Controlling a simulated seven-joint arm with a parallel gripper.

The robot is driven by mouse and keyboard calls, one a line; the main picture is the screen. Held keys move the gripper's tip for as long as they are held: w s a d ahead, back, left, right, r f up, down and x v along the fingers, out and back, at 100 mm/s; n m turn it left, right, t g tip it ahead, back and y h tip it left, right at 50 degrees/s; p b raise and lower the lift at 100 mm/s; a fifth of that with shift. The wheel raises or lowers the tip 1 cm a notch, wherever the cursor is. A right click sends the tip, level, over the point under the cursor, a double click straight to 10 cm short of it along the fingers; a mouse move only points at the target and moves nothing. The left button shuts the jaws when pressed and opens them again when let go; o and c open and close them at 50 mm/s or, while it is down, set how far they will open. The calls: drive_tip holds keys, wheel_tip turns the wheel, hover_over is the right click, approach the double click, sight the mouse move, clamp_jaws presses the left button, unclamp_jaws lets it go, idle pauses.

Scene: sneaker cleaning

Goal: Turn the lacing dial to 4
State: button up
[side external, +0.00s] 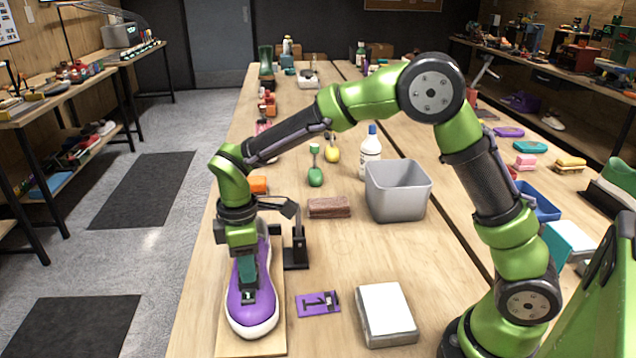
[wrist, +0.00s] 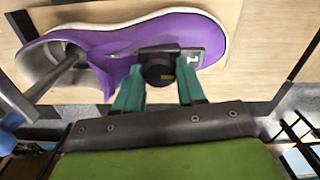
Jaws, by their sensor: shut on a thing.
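A purple sneaker (side external: 250,295) with a white sole lies on a wooden board at the table's front left; it also fills the top of the wrist view (wrist: 110,42). A black round lacing dial (wrist: 158,68) sits on a dark plate on the shoe, with a pale "1" mark (wrist: 193,59) on the plate at its right. My gripper (side external: 248,292) points down over the shoe, and its teal fingers (wrist: 160,88) are shut on the dial from both sides. The dial's own pointer, if any, is too small or hidden to read.
A brown brush-like block (side external: 329,207) and a grey bin (side external: 398,190) stand farther back.

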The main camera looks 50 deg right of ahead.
drive_tip(key=m, duration=0.4)
drive_tip(key=shift+m, duration=0.3)
drive_tip(key=m, duration=0.3)
drive_tip(key=shift+m, duration=0.3)
drive_tip(key=m, duration=1.2)
drive_tip(key=shift+m, duration=0.3)
drive_tip(key=m, duration=0.5)
drive_tip(key=shift+m, duration=0.3)
drive_tip(key=o, duration=1.1)
